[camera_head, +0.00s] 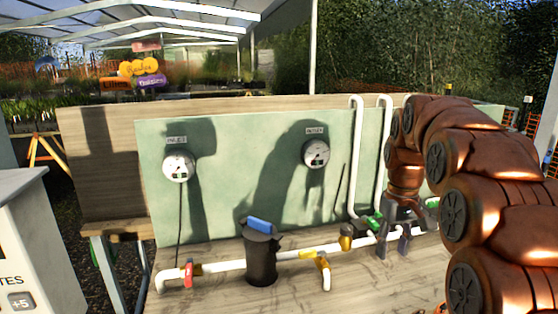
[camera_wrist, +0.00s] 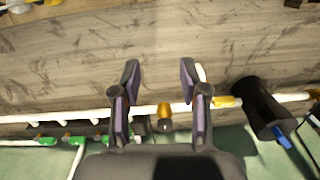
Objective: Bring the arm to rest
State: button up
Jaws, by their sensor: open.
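My arm (camera_head: 465,190) is copper-coloured and reaches in from the right of the head view, bent down towards the bench. My gripper (camera_head: 392,249) points down at the white pipe near the green valves, its fingers apart. In the wrist view my gripper (camera_wrist: 160,72) is open, with nothing held between the fingertips. A brass-coloured fitting (camera_wrist: 165,112) on the pipe shows between the fingers there; I cannot tell how far below them it lies. In the head view the same kind of fitting (camera_head: 346,238) stands left of my gripper.
A white pipe (camera_head: 222,267) runs along the wooden bench (camera_head: 355,285), with a red valve (camera_head: 189,273), a black canister (camera_head: 261,262) and yellow valve handles. A green panel (camera_head: 240,180) with two gauges stands behind. Upright white pipes (camera_head: 356,160) rise close by my gripper. The front bench surface is clear.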

jog(key=s+a+f+p, duration=0.1)
jog(key=s+a+f, duration=0.1)
jog(key=s, duration=0.9)
jog(key=s+a+f+m, duration=0.1)
jog(key=s+a+f, duration=0.1)
jog(key=s, duration=0.9)
jog(key=s+a+f+m+g+p, duration=0.1)
jog(key=s+a+f, duration=0.2)
jog(key=s, duration=0.8)
jog(key=shift+s+f+p, duration=0.3)
jog(key=shift+f+p, duration=0.05)
jog(key=shift+f, duration=0.4)
